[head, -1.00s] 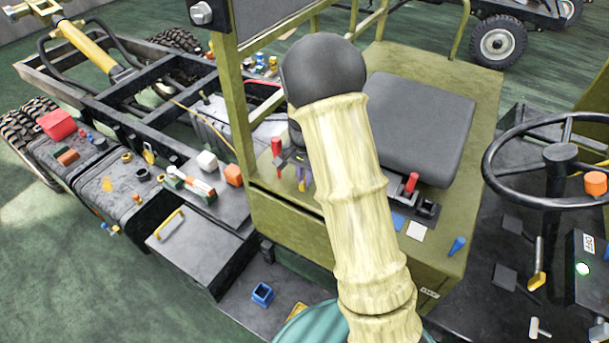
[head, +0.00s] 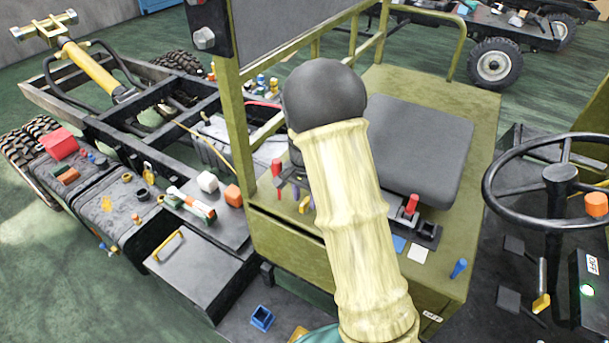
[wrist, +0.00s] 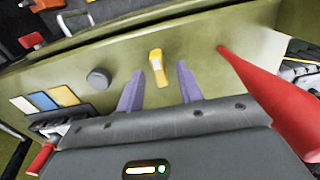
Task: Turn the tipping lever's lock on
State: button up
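My gripper (wrist: 160,75) shows in the wrist view as two purple fingers, apart, pointing at a green panel (wrist: 205,50). A small yellow lever (wrist: 157,66), which looks like the lock, stands on that panel between and just beyond the fingertips. I see no clear contact. A long red lever (wrist: 265,85), perhaps the tipping lever, is right of the fingers. In the head view a red-topped lever (head: 277,168) stands left of my arm, and the yellow lever (head: 304,205) is partly hidden. Which way the lock is set cannot be told.
A red-handled lever (head: 411,204) in a black base stands by the dark seat (head: 420,150). A steering wheel (head: 560,175) is at the right. A green post (head: 235,110) rises left of the panel.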

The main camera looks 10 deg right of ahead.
aim_at(305, 201)
notch_tip(305, 201, up, 17)
jog(key=b, duration=0.3)
jog(key=shift+f, duration=0.1)
jog(key=s+f+n+t, duration=0.1)
jog(key=s+f+n, duration=0.3)
jog(key=s, duration=0.5)
jog(key=s+f+n+t, duration=0.1)
jog(key=s+f+n, duration=0.4)
jog(key=s+f, duration=0.3)
jog(key=shift+s+t, duration=0.3)
jog(key=shift+s, duration=0.95)
